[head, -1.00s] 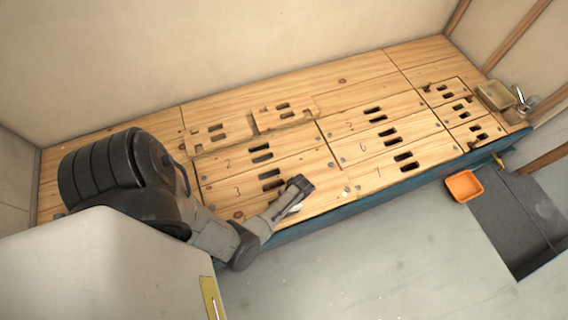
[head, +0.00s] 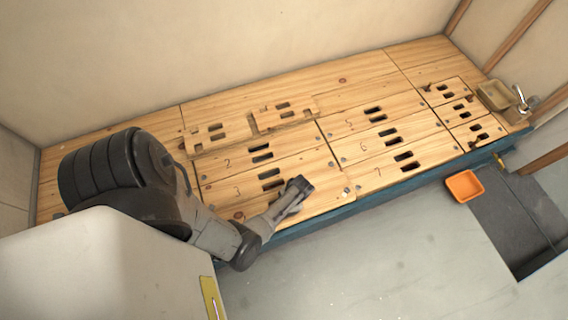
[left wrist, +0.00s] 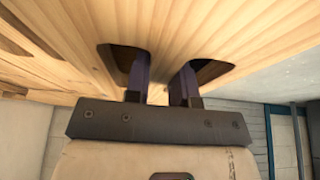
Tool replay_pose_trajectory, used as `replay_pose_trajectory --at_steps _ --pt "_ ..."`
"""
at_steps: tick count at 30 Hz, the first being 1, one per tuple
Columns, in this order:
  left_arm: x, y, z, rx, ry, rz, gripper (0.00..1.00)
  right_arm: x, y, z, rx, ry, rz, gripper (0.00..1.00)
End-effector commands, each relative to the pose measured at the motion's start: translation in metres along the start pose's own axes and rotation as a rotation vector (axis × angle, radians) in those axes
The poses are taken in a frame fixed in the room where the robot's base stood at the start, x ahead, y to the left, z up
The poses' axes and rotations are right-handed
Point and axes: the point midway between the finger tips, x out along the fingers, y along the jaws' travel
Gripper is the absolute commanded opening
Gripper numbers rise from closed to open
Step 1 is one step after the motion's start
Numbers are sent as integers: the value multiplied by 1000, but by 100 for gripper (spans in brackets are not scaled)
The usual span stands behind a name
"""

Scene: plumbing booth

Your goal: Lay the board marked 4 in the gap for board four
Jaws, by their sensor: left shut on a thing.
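My left gripper (head: 298,188) is over the front-left board (head: 324,194), just in front of the board marked 3 (head: 225,197). In the left wrist view its two fingers (left wrist: 163,80) reach into two slots of a wooden board (left wrist: 190,25) and are shut on the wood between them. My arm covers the left part of this front board, so its number is hidden. In the head view it looks nearly flush with its neighbours, but I cannot tell whether it is fully seated. My right gripper is not in view.
The board marked 2 (head: 215,170) lies behind board 3. Boards 5 (head: 345,118), 6 (head: 420,125) and 7 (head: 435,153) lie to the right.

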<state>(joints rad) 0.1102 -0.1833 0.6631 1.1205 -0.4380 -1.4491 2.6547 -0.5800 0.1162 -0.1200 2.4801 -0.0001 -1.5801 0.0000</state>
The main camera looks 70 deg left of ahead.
Motion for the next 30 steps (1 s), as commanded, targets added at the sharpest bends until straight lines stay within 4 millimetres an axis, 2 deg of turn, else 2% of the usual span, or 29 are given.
replay_pose_trajectory --at_steps 30 --pt "20 0 9 0 -1 1 0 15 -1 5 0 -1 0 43"
